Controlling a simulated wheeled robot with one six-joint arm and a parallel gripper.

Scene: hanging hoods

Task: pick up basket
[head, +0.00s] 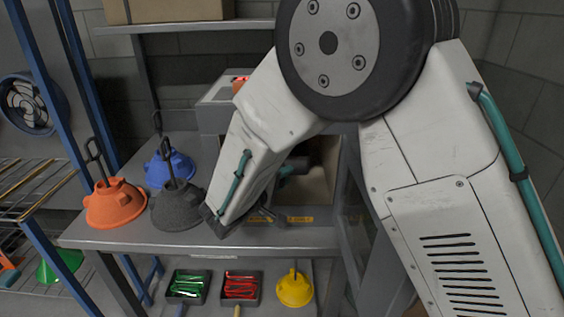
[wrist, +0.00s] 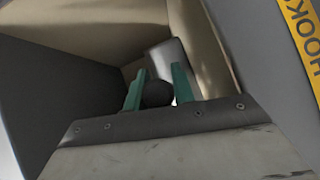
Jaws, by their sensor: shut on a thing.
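My gripper (head: 286,171) reaches into the open front of a grey box-like housing (head: 213,118) on the metal table. In the wrist view, my gripper (wrist: 158,84) has its two green fingers on either side of a dark round thing (wrist: 157,95) and is shut on it. A pale grey piece (wrist: 168,56) shows just behind that. In the head view a dark end (head: 299,163) shows beside the fingers. Whether this is the basket, I cannot tell; much of it is hidden by my arm and the housing.
Orange (head: 114,205), blue (head: 170,168) and dark grey (head: 178,206) hoods with hooks stand on the table's left. Below are trays with green (head: 187,285) and red (head: 240,287) contents and a yellow hood (head: 295,288). The housing's walls (wrist: 60,75) close around my gripper.

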